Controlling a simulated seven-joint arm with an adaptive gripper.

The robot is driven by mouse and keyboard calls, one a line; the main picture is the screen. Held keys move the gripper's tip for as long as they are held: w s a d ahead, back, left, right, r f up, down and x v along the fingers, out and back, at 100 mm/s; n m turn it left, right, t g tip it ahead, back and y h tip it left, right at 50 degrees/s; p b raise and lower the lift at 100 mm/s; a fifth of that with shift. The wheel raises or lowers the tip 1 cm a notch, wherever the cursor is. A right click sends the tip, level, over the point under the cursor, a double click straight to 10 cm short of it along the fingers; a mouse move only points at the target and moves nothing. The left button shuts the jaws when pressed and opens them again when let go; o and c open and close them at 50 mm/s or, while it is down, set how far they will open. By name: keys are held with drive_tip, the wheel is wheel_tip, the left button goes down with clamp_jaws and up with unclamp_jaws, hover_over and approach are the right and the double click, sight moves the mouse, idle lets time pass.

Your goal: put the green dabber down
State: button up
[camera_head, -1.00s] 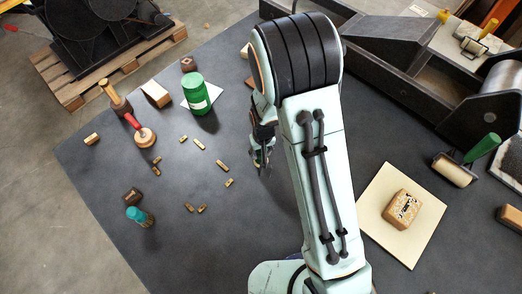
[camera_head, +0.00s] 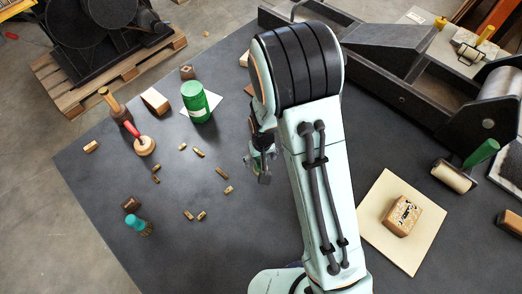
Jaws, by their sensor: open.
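My gripper (camera_head: 262,168) is left of my arm, over the dark table (camera_head: 205,258). It is open, small in view and partly hidden by my wrist. A small greenish patch shows among its fingers; I cannot tell whether it is a dabber. No green dabber shows clearly elsewhere. A dabber with a red handle and a round pale base (camera_head: 144,147) stands on the left of the table. A teal-topped brush-like tool (camera_head: 138,223) stands nearer the front left.
A green can (camera_head: 196,102) stands on white paper at the back. Several small brass-coloured pieces (camera_head: 221,173) lie left of my gripper. Right of my arm are a cream board (camera_head: 408,255) with a wooden block (camera_head: 400,216), a green-handled roller (camera_head: 455,175) and a dark press (camera_head: 405,95).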

drive_tip(key=r, duration=0.7)
drive_tip(key=s+r, duration=0.1)
drive_tip(key=r, duration=0.2)
drive_tip(key=shift+d+r, duration=0.15)
drive_tip(key=shift+s+r, duration=0.15)
drive_tip(key=shift+r, duration=0.35)
drive_tip(key=shift+s+d+r, duration=0.15)
drive_tip(key=shift+r, duration=0.1)
drive_tip(key=s+d+r+m, duration=0.1)
drive_tip(key=s+d+r, duration=0.2)
drive_tip(key=s, duration=0.6)
drive_tip(key=s+d+r+m+g, duration=0.1)
drive_tip(key=s+d+r, duration=0.2)
drive_tip(key=s, duration=0.6)
wheel_tip(320, 180, up, 2)
drive_tip(key=shift+s+d+r+g, duration=0.15)
drive_tip(key=shift+s+d+g, duration=0.15)
